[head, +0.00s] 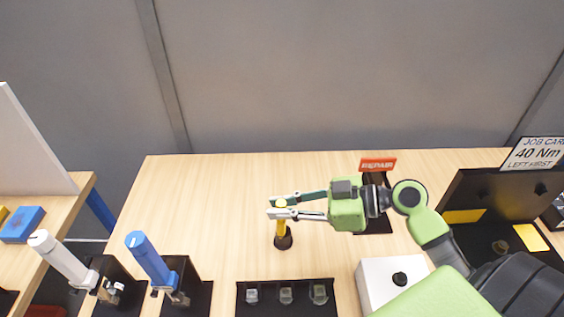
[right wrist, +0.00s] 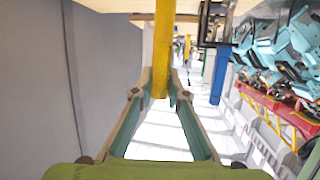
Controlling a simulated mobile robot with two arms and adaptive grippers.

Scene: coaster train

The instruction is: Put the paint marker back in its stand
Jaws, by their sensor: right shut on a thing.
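The yellow paint marker (head: 281,228) stands roughly upright near the middle of the table in the head view. My right gripper (head: 282,207) reaches in from the right and is shut on its upper part. The marker's lower end is at the small dark round stand (head: 283,242); I cannot tell how deep it sits in it. In the right wrist view the marker (right wrist: 162,55) runs between the fingertips (right wrist: 160,88). My left gripper is not in view.
A blue-handled tool (head: 148,257) and a white-handled tool (head: 62,258) rest in black holders at left. A black tray (head: 287,310) with several sockets lies in front. A red REPAIR sign (head: 378,165) stands behind my right arm. The table's back left is clear.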

